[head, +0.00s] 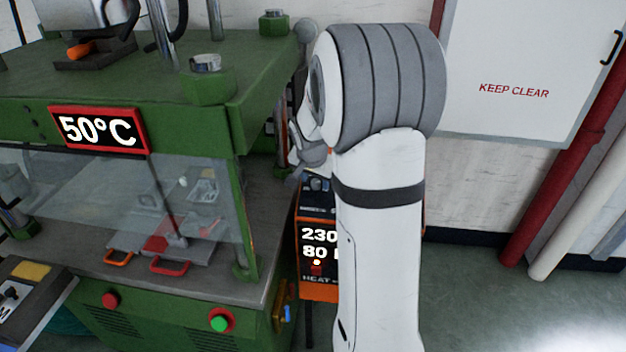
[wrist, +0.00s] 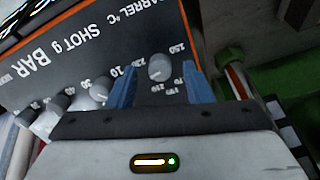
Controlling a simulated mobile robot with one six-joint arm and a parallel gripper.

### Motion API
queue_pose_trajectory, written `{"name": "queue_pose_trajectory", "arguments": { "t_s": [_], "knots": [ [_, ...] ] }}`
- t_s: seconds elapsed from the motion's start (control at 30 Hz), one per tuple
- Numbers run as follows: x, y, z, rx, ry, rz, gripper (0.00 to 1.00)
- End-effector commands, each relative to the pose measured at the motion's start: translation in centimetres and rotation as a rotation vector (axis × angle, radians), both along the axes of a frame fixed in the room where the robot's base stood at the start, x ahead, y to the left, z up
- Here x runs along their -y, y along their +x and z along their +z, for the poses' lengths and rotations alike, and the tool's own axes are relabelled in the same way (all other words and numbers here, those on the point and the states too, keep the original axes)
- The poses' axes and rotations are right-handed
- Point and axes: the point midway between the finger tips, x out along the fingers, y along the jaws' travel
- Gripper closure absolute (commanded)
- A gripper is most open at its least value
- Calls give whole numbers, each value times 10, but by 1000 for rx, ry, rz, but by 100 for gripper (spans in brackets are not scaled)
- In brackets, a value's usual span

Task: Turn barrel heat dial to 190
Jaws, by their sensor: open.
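The barrel heat dial (wrist: 159,68) is a small grey round knob on a dark panel (wrist: 75,55), under the printed words BARREL °C. In the head view, the orange and black heat unit (head: 318,290) shows 230 over 80 and the word HEAT, partly hidden by my arm.
Other grey knobs (wrist: 92,92) sit left of the dial on the same panel. The green press (head: 180,85) with a 50°C display (head: 99,130) stands left of my arm. A KEEP CLEAR cabinet (head: 520,70) and red pipe (head: 560,170) are right, above open floor.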

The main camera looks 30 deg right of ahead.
Motion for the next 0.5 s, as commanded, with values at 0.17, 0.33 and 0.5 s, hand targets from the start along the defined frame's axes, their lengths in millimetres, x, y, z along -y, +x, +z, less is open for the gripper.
{"name": "queue_pose_trajectory", "arguments": {
  "t_s": [0.17, 0.33, 0.5],
  "knots": [
    [2, 4, -11, 0, 0, 1, 54],
    [2, 4, -11, 0, 0, 2, 54],
    [2, 4, -11, 0, 0, 2, 62]
  ]
}}
